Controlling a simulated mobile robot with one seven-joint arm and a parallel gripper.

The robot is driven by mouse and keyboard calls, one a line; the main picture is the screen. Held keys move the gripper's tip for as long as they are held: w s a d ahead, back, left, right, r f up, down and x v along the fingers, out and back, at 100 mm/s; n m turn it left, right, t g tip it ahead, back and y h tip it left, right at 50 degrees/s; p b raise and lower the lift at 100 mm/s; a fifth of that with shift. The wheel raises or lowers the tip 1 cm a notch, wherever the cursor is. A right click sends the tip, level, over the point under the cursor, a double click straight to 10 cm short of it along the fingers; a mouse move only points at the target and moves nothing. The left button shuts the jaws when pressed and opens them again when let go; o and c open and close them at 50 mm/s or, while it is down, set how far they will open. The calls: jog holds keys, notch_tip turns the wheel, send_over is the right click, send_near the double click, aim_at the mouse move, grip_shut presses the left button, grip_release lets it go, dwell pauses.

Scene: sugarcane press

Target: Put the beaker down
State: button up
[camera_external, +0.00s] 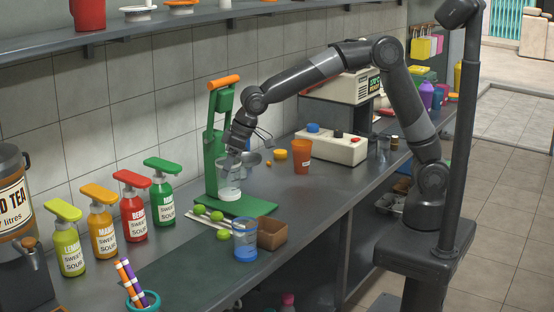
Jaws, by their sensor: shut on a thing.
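A clear beaker (229,186) is at the base of the green press (213,140), over its green foot plate. It looks upright. My gripper (232,158) is shut on the beaker near its rim, reaching down from the upper right. Whether the beaker's bottom touches the plate I cannot tell. The fingertips are small and partly blend with the beaker. The press has an orange handle on top.
Several limes (216,215), a blue-based clear cup (245,240) and a brown box (272,233) stand in front of the press. Sauce bottles (134,208) line the left. An orange cup (302,157) and a white box with knobs (332,147) are right. Counter (310,205) is clear at front right.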

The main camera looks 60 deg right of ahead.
jog(key=s+d+f+m+t+h, duration=0.1)
jog(key=s+d+m, duration=0.15)
jog(key=d, duration=1.95)
jog(key=s+d+f+m+h, duration=0.1)
jog(key=d+m, duration=0.2)
jog(key=d, duration=2)
jog(key=s+d+f+m+h, duration=0.1)
jog(key=s+d+m, duration=0.4)
jog(key=d, duration=0.6)
jog(key=s+d+f+m+h, duration=0.1)
jog(key=s+d+m+h, duration=0.1)
jog(key=s+d, duration=0.7)
jog(key=w+a+f, duration=0.5)
jog(key=w+f, duration=0.5)
jog(key=f, duration=0.1)
jog(key=shift+w+a, duration=0.2)
jog(key=shift+w, duration=0.05)
jog(key=shift+f+m, duration=0.15)
jog(key=shift+m, duration=0.1)
jog(key=o, duration=1.2)
jog(key=shift+o, duration=0.2)
